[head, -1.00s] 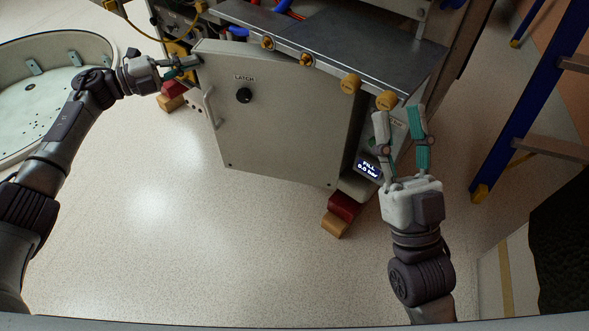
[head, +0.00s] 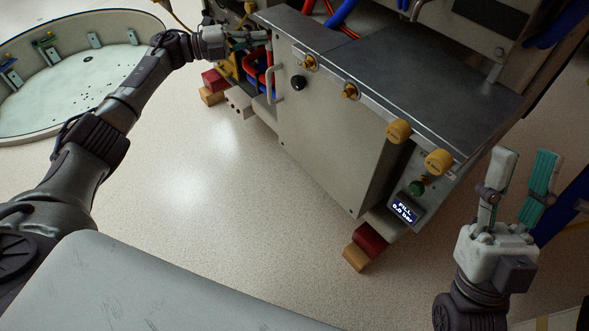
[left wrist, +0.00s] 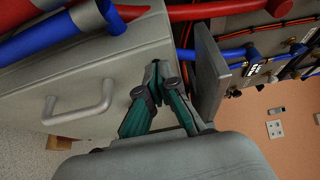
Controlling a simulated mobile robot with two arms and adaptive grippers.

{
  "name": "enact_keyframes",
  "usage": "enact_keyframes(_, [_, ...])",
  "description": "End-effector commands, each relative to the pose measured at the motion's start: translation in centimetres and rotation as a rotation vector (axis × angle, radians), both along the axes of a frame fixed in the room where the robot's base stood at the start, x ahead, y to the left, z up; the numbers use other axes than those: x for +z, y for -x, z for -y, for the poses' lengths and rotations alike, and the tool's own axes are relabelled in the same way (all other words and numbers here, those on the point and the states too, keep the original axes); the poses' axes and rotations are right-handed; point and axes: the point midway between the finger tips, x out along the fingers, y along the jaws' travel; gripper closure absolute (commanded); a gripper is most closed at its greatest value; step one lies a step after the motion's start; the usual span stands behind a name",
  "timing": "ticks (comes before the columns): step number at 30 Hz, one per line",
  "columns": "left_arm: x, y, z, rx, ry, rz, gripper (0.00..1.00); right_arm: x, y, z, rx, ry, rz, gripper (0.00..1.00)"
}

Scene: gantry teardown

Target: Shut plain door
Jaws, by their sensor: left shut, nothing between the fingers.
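The plain door (head: 325,130) is a pale grey panel on the cabinet's front, with a dark latch knob (head: 298,82) and a bar handle (head: 271,84) at its left side. Its top edge runs close along the cabinet's top edge; I cannot tell whether a gap is left. My left gripper (head: 262,38) is shut and empty by the door's upper left corner. In the left wrist view its fingertips (left wrist: 156,68) are together, between a pale panel with a bar handle (left wrist: 78,108) and a grey plate (left wrist: 207,72). My right gripper (head: 530,160) is open and empty right of the cabinet.
Red and blue hoses (head: 258,78) show left of the door. Yellow knobs (head: 398,131) line the cabinet's top edge, above a fill display (head: 404,212). Red and wooden blocks (head: 364,247) lie beneath. A round pale tub (head: 75,85) stands at left. The floor in front is clear.

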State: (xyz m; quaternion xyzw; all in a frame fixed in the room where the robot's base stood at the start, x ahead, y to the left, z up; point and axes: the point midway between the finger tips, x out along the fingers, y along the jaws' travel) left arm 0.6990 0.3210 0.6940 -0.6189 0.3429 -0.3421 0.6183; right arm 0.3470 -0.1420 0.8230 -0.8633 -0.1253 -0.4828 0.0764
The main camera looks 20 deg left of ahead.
Motion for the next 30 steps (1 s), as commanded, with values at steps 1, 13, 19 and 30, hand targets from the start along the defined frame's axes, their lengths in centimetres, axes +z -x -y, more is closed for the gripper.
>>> enact_keyframes(1, [0.0, 0.4, -0.8, 0.004, -0.001, 0.000, 1.00, 0.0, 0.0, 0.0, 0.000, 0.000, 0.000, 0.60])
enact_keyframes(13, [0.0, 4.7, -7.6, 0.003, -0.001, 0.000, 1.00, 0.0, 0.0, 0.0, 0.000, 0.000, -0.001, 0.60])
enact_keyframes(19, [0.0, 5.8, -9.3, 0.001, 0.000, 0.000, 1.00, 0.0, 0.0, 0.0, 0.000, 0.000, -0.001, 0.60])
enact_keyframes(30, [0.0, 6.0, -9.6, 0.001, -0.001, 0.001, 1.00, 0.0, 0.0, 0.0, 0.000, 0.000, -0.001, 0.60])
